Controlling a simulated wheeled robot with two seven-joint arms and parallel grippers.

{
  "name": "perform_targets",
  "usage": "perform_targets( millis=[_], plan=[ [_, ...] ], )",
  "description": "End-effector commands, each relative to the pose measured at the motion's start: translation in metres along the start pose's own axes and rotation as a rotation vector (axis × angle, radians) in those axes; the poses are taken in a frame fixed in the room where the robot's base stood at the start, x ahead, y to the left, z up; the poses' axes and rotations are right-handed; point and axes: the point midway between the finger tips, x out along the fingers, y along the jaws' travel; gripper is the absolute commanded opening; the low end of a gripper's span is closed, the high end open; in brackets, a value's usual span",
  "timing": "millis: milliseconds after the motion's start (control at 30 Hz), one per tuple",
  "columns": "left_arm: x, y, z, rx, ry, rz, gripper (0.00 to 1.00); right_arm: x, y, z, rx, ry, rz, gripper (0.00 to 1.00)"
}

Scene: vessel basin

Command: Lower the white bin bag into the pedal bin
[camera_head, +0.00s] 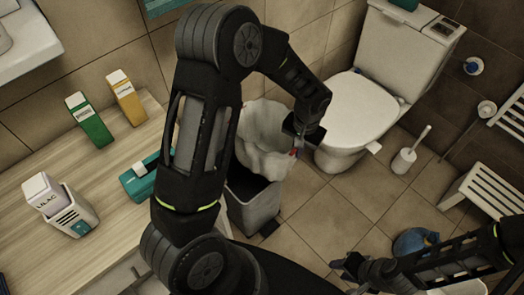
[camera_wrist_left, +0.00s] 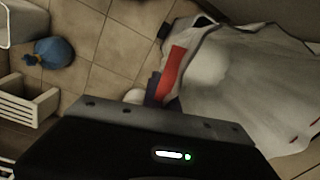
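The white bin bag (camera_head: 262,132) hangs mouth-up, its lower part directly over the open grey pedal bin (camera_head: 262,208) in the head view. The bin's dark inside shows below the bag; how far the bag's bottom reaches in is unclear. My left gripper (camera_head: 298,147) is shut on the bag's right edge, beside a red strip. In the left wrist view the bag (camera_wrist_left: 235,85) fills the right side, with the red strip at the fingers. My right gripper (camera_head: 348,268) is low at the bottom right, apart from the bag; its finger gap is unclear.
A wooden counter (camera_head: 130,170) with a green carton (camera_head: 90,120), a yellow carton (camera_head: 126,97) and a teal box (camera_head: 145,178) lies left of the bin. A toilet (camera_head: 355,112) stands to the right behind it. A toilet brush (camera_head: 405,158) and blue bag (camera_head: 412,240) are farther right.

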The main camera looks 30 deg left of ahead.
Motion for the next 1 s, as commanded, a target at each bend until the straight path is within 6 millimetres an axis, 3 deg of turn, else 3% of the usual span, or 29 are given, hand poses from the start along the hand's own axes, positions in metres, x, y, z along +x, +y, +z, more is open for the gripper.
perform_targets(
  millis=[167,400,600,1000],
  plan=[
    [0.021,-0.017,0.001,0.032,0.004,-0.002,0.00,0.033,0.013,0.000,-0.001,0.000,0.000,0.36],
    [0.058,-0.062,0.009,0.147,0.014,-0.005,0.00,0.103,0.040,0.000,-0.002,0.000,0.001,0.36],
    [0.076,-0.094,0.022,0.239,0.016,-0.002,0.00,0.144,0.057,0.001,-0.003,0.001,0.001,0.36],
    [0.073,-0.104,0.028,0.277,0.016,0.000,0.00,0.149,0.059,0.000,-0.004,0.001,0.001,0.36]
  ],
)
